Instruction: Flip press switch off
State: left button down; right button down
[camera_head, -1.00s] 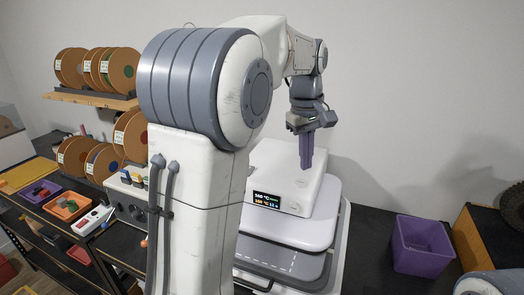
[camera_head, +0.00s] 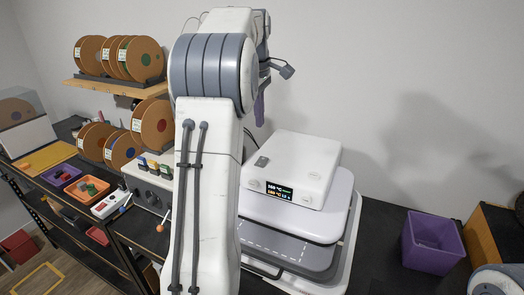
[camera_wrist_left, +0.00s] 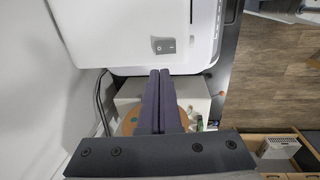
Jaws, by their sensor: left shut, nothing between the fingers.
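The white heat press (camera_head: 300,165) stands right of my left arm, its lit display (camera_head: 280,190) on the front face. A small grey rocker switch (camera_head: 262,161) is on the left part of its top housing. In the left wrist view the switch (camera_wrist_left: 163,45) shows on the white press housing, beyond my fingertips. My left gripper (camera_head: 259,122) hangs with purple fingers pointing down at the left of the press, partly hidden by my own arm. Its fingers are together and empty in the left wrist view (camera_wrist_left: 160,72), apart from the switch. My right gripper is out of view.
A purple bin (camera_head: 432,242) stands on the dark bench right of the press. Filament spools (camera_head: 140,58) sit on a shelf at left. A grey control box (camera_head: 150,187) is left of my arm. The wall is close behind the press.

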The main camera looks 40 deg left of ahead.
aim_at(263, 159)
pick_arm(q)
jog(key=f+p, duration=0.1)
jog(key=f, duration=0.2)
jog(key=w+f, duration=0.1)
jog(key=f, duration=0.3)
jog(key=f+p, duration=0.1)
jog(key=f, duration=0.3)
jog(key=shift+w+a+f+p, duration=0.1)
jog(key=shift+w+a+p, duration=0.05)
jog(key=shift+p, duration=0.2)
jog(key=shift+f, duration=0.2)
jog(key=shift+w+f, duration=0.1)
jog(key=shift+f, duration=0.3)
jog(key=shift+r, duration=0.1)
